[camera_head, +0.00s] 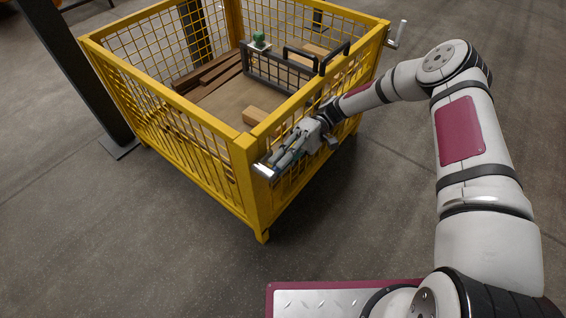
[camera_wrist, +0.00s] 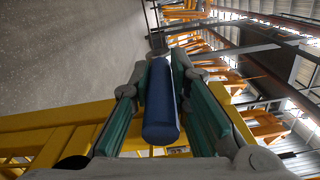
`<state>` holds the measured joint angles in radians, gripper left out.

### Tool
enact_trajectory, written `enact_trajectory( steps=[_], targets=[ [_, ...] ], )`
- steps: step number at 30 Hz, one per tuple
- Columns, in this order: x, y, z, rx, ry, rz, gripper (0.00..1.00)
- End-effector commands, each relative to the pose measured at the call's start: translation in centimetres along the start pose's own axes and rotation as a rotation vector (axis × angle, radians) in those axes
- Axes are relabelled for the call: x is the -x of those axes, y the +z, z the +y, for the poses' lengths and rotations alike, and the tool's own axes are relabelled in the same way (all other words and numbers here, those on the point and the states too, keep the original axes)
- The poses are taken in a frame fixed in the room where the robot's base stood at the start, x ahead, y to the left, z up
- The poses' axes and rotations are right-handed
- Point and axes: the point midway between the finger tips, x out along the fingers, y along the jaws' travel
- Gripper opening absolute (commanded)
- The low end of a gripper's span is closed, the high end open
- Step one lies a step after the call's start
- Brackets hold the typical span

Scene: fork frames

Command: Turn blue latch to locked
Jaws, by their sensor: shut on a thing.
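The blue latch handle (camera_wrist: 161,105) is a dark blue cylinder between the two green-padded fingers of my gripper (camera_wrist: 160,80) in the wrist view. My gripper (camera_head: 282,160) is shut on it at the near corner post of the yellow cage (camera_head: 245,165) in the head view. A pale metal piece (camera_head: 263,171) shows beside the fingertips at that post. The fingers hide most of the handle in the head view, and I cannot tell whether the latch is locked.
A second pale crank-shaped handle (camera_head: 397,35) stands at the cage's right corner. The cage holds a dark rack (camera_head: 275,72), a green-topped item (camera_head: 259,40) and wooden pieces (camera_head: 255,116). A dark post (camera_head: 75,75) stands at left. Floor in front is clear.

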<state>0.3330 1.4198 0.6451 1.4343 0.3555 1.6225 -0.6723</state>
Motion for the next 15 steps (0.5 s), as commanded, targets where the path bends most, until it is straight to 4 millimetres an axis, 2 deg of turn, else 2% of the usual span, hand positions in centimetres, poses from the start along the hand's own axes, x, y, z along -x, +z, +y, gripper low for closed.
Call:
enact_trajectory(
  steps=[13, 14, 15],
  targets=[
    [-0.11, 0.02, -0.02, -0.001, -0.012, -0.004, 0.00],
    [-0.11, 0.02, -0.02, -0.001, -0.012, -0.004, 0.23],
    [-0.11, 0.02, -0.01, -0.001, -0.012, -0.004, 0.32]
  ],
)
